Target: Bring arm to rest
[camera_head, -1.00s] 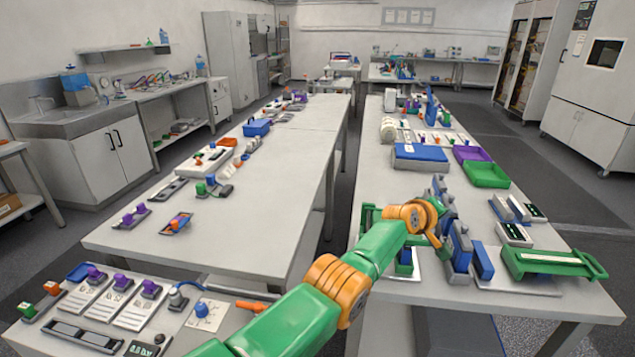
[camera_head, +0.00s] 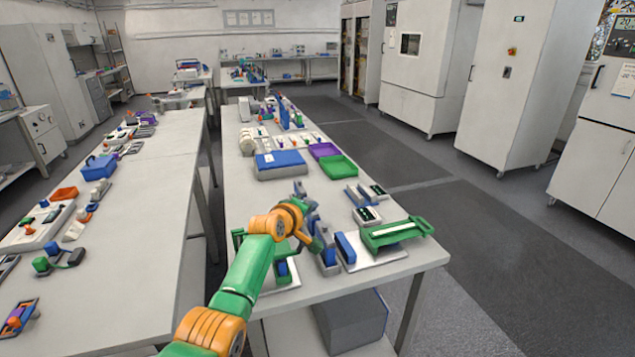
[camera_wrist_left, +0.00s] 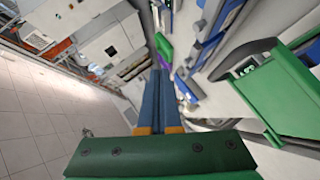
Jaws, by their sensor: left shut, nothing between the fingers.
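My left arm (camera_head: 243,275), green with orange joints, comes in from the lower left in the head view. It reaches over the near end of the right-hand bench (camera_head: 376,284). Its wrist is beside the row of blue and grey units (camera_head: 324,245), which makes the fingertips hard to pick out there. In the left wrist view my left gripper (camera_wrist_left: 160,75) has its two blue fingers together, with nothing seen between them. My right gripper is in neither view.
A green-framed device (camera_head: 395,232) stands right of the wrist and also shows in the left wrist view (camera_wrist_left: 268,85). A blue-lidded box (camera_head: 280,164) and a green bin (camera_head: 338,167) lie farther back. Open floor (camera_head: 480,270) is right of the bench.

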